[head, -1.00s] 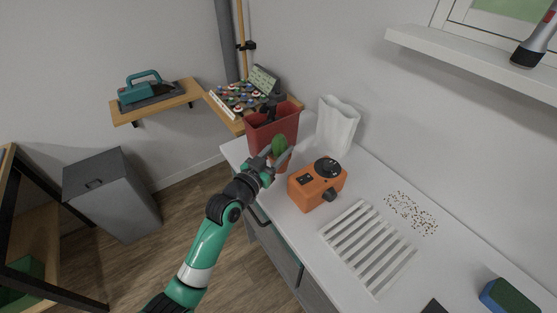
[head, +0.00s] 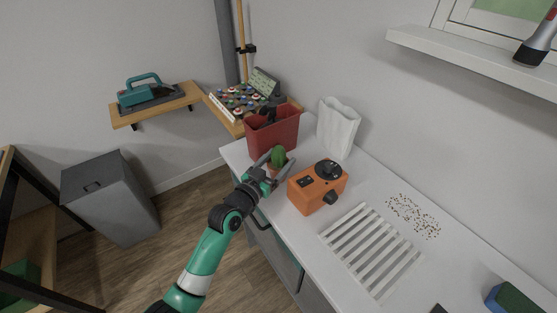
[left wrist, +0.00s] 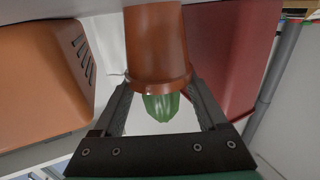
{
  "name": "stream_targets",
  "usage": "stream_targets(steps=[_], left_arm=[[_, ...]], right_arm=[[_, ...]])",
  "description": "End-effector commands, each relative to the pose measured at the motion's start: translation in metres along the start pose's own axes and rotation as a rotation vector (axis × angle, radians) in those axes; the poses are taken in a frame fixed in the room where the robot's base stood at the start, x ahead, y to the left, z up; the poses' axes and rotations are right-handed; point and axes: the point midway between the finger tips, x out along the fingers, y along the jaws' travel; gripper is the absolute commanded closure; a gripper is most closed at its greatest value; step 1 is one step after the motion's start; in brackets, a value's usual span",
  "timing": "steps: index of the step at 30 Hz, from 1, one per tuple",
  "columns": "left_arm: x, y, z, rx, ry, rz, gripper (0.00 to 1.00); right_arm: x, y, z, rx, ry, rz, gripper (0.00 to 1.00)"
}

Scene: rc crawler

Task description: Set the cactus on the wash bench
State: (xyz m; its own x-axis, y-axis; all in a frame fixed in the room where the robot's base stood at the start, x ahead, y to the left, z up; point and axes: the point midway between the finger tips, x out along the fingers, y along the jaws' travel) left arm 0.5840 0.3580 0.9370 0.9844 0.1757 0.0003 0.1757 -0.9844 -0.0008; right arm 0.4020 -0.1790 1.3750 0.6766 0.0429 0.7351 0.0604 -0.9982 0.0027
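The cactus (head: 279,157) is a small green plant in a brown-orange pot. In the head view it is between the fingers of my left gripper (head: 277,164), at the near-left edge of the white bench top (head: 293,242). In the left wrist view the pot (left wrist: 157,42) appears upside down, with the green plant (left wrist: 161,107) below its rim. My left gripper (left wrist: 160,88) has a finger against each side of the rim. Whether the pot's base touches the bench cannot be told. My right gripper is not in view.
A red bin (head: 272,137) stands just behind the cactus, and an orange device (head: 318,190) is close on its right. A white vase (head: 337,127) is behind them. A slatted white rack (head: 370,248) and scattered specks (head: 413,215) lie further right.

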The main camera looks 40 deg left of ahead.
Motion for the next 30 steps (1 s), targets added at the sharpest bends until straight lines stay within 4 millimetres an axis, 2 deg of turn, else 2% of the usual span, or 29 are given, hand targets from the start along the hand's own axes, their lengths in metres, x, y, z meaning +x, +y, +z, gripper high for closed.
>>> stream_targets(steps=[8,13,21,25,30], left_arm=[[-0.001,0.0,-0.006,0.0,0.0,0.0,0.25],[-0.029,0.0,-0.003,-0.001,-0.001,-0.001,0.25],[-0.095,0.0,-0.002,0.0,-0.003,-0.001,0.25],[-0.114,0.0,-0.002,0.0,-0.001,-0.001,0.25],[-0.121,0.0,-0.003,0.0,-0.001,0.0,0.25]], right_arm=[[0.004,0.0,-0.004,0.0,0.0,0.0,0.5],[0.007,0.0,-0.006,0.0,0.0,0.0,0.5],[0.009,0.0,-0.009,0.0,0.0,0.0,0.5],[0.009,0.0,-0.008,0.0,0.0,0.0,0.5],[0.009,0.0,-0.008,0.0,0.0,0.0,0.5]])
